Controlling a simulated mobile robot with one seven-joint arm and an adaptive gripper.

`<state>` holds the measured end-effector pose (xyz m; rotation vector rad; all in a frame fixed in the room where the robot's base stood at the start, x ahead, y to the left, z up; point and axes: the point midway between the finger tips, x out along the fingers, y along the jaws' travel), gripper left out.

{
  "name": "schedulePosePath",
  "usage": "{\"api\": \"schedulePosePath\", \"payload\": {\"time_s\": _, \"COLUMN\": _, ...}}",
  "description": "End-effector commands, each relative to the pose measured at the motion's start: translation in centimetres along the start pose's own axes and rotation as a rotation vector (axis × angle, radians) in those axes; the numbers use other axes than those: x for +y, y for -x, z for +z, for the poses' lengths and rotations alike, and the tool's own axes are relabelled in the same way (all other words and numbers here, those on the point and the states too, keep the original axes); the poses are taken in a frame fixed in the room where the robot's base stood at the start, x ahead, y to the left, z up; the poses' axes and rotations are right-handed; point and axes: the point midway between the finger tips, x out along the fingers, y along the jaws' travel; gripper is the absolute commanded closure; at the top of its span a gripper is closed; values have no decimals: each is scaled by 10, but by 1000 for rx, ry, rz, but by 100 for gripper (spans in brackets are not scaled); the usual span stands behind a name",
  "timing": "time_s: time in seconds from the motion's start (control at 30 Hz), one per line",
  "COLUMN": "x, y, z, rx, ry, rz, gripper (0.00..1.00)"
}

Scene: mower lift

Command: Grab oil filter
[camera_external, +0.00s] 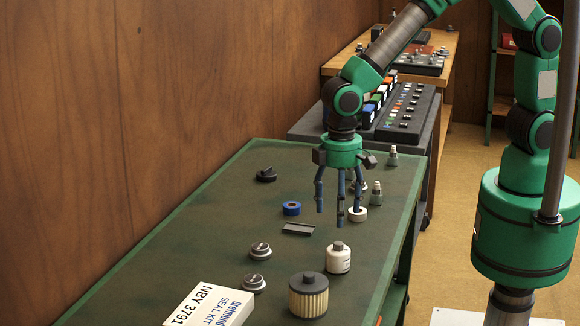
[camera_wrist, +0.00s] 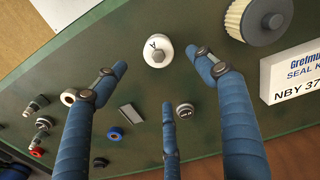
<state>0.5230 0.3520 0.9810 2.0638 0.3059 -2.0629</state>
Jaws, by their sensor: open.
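A white canister (camera_external: 338,259) with a dark nut on top stands upright on the green bench; in the wrist view it (camera_wrist: 151,46) sits just beyond my fingertips. A larger tan pleated cylinder (camera_external: 308,301) with a dark cap stands nearer the front; it shows at the wrist view's top right (camera_wrist: 240,18). Both look like filters; I cannot tell for certain which is the oil filter. My three-fingered gripper (camera_external: 338,211) is open and empty, pointing down above the bench, behind the canister in the external view. Its blue fingers also show in the wrist view (camera_wrist: 160,76).
A white seal kit box (camera_external: 212,306) lies at the front. Two round metal caps (camera_external: 257,266), a flat dark bar (camera_external: 298,229), a blue ring (camera_external: 291,208) and a white ring (camera_external: 357,215) lie around. The bench's left side is mostly clear. A wooden wall (camera_external: 120,120) borders it.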

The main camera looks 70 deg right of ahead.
Motion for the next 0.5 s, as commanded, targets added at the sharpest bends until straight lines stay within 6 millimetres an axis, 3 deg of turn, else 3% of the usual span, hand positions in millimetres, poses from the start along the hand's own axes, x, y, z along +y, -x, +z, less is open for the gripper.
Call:
{"api": "schedulePosePath", "payload": {"time_s": 0.17, "x": 0, "y": -16, "z": 0, "rx": -1, "ry": 0, "rz": 0, "gripper": 29}}
{"api": "schedulePosePath", "payload": {"time_s": 0.5, "x": 0, "y": -66, "z": 1, "rx": -2, "ry": 0, "rz": 1, "gripper": 29}}
